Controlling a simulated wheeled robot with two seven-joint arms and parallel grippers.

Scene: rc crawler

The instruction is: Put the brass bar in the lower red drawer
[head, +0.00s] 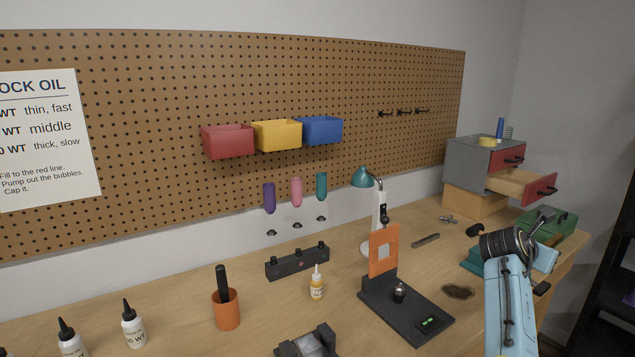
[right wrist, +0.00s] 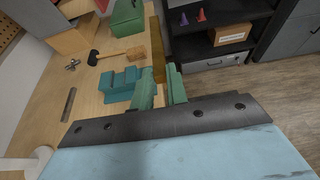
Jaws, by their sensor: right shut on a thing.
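The brass bar (right wrist: 156,45) stands out beyond the green fingers of my right gripper (right wrist: 164,88), which is shut on it in the right wrist view. In the head view my right gripper (head: 541,222) is in front of the drawer unit and lower than it; the bar is hard to make out there. The lower red drawer (head: 541,190) is pulled out, and its pale wooden inside shows. The upper red drawer (head: 507,160) is shut above it in the grey cabinet (head: 468,160). My left gripper is not in view.
The cabinet stands on a wooden block (head: 470,200). A green box (head: 562,222) sits below the open drawer. A black stand with an orange plate (head: 383,250) is farther left.

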